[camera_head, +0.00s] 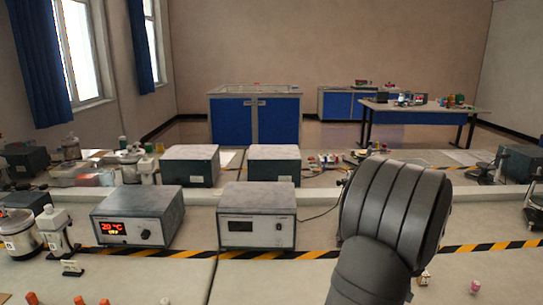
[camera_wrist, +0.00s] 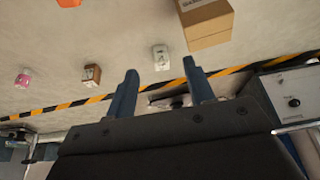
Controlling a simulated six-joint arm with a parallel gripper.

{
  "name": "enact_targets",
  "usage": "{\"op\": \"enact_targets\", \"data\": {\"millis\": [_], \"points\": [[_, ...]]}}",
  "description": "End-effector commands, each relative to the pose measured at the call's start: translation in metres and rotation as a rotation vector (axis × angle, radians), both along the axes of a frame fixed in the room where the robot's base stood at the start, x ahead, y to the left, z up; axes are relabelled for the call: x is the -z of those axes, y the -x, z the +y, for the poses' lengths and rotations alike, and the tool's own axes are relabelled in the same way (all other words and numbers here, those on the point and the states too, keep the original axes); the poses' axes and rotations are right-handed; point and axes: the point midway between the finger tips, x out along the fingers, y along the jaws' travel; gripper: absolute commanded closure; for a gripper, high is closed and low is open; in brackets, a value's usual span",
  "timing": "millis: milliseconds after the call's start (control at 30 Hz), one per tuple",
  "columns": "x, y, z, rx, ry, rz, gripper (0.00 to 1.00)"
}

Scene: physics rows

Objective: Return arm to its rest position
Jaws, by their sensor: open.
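My gripper (camera_wrist: 160,67) shows in the wrist view with its two dark blue fingers spread apart. Nothing is held between them. A small white item (camera_wrist: 161,53) appears in the gap between the fingertips, apparently on the bench beyond them. In the head view my dark, ribbed arm (camera_head: 395,205) rises over the right side of the bench and covers part of it. My gripper cannot be made out in the head view.
A cardboard box (camera_wrist: 207,25), a small brown box (camera_wrist: 91,75) and a pink item (camera_wrist: 23,78) lie near the gripper. Left of my arm stand a display instrument (camera_head: 255,217) and a red-lit one (camera_head: 138,217). Striped tape (camera_head: 495,246) crosses the bench.

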Motion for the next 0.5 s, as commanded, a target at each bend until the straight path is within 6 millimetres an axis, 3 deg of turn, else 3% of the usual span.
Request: {"op": "enact_targets", "data": {"millis": [500], "points": [[-0.001,-0.073,0.077,-0.187,-0.001,-0.001,0.51]]}}
